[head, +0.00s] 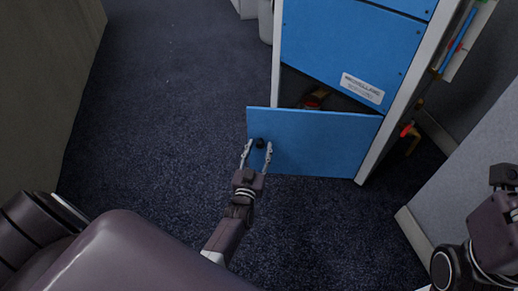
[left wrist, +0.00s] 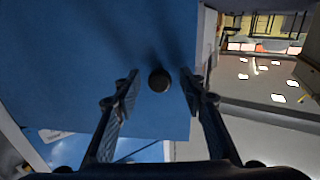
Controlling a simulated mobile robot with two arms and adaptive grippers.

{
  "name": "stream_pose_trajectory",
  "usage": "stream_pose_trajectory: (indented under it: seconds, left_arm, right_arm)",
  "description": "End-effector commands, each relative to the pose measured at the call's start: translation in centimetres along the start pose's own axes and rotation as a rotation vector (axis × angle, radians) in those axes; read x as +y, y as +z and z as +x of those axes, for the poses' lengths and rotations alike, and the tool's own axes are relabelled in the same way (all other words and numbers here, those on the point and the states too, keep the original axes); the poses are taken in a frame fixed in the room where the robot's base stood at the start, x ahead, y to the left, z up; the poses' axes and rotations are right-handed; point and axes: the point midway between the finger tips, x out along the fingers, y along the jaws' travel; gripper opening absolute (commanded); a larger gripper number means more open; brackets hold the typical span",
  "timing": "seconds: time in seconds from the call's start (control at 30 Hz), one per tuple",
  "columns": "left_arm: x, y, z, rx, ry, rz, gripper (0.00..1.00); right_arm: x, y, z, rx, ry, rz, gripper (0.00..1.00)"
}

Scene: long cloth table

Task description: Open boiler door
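The boiler is a blue-fronted cabinet (head: 350,40) with pale side edges and a white label. Its lower blue door (head: 325,145) stands partly open, with a dark gap above it showing part of the inside. A small round black knob (head: 260,143) is near the door's left edge; it also shows in the left wrist view (left wrist: 159,80). My left gripper (head: 257,148) is open, its fingers on either side of the knob with gaps visible. My right gripper (head: 503,176) is partly in view at the right edge; its fingers are unclear.
Dark carpet (head: 170,100) is clear to the left of the cabinet. A grey partition (head: 470,180) stands at the right. A dark panel (head: 45,80) is at the far left. Small red and brown items (head: 316,98) show inside the cabinet.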

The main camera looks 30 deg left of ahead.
Motion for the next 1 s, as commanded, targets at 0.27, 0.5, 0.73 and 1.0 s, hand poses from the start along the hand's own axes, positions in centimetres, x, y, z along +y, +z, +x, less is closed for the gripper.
stream_pose_trajectory:
  seconds: [0.27, 0.5, 0.73, 1.0]
  left_arm:
    - [0.0, 0.2, -3.5, -0.003, 0.001, 0.000, 0.38]
    - [0.0, 0.1, -6.8, -0.002, 0.000, 0.000, 0.38]
    - [0.0, 0.0, -7.5, 0.000, 0.000, 0.000, 0.38]
    - [0.2, -1.8, -7.2, 0.035, 0.008, 0.000, 0.23]
  right_arm:
    - [0.0, 0.0, 0.0, -0.001, -0.001, 0.000, 0.40]
    - [-0.1, 0.0, 0.0, 0.000, -0.003, 0.000, 0.40]
    - [-0.1, 0.0, 0.0, 0.000, -0.003, 0.000, 0.40]
    - [-0.1, 0.0, 0.2, 0.000, -0.003, 0.001, 0.40]
